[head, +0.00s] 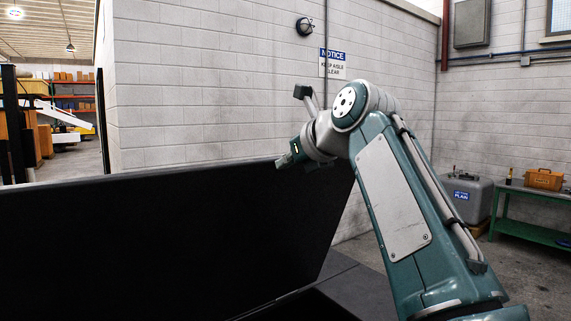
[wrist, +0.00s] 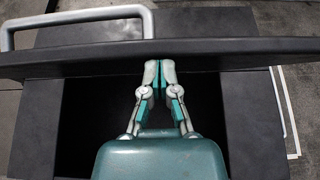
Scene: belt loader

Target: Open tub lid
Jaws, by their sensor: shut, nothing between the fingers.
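The dark tub lid (head: 150,245) stands raised and steeply tilted, filling the lower left of the head view. In the wrist view the lid (wrist: 240,55) is a nearly edge-on dark bar across the picture. Below it the tub's grey rim (wrist: 255,125) surrounds a dark opening. A pale handle (wrist: 85,14) shows beyond the lid at upper left. My gripper (wrist: 160,66) is shut and empty, its fingertips at the lid's lower edge; I cannot tell whether they touch. In the head view my gripper (head: 287,161) is partly hidden behind the lid's top edge.
A block wall with a notice sign (head: 333,64) stands behind the tub. At the right are a grey case (head: 468,197) and a green bench (head: 530,232) with an orange toolbox (head: 544,179). An open doorway leads to shelves (head: 72,88) at the far left.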

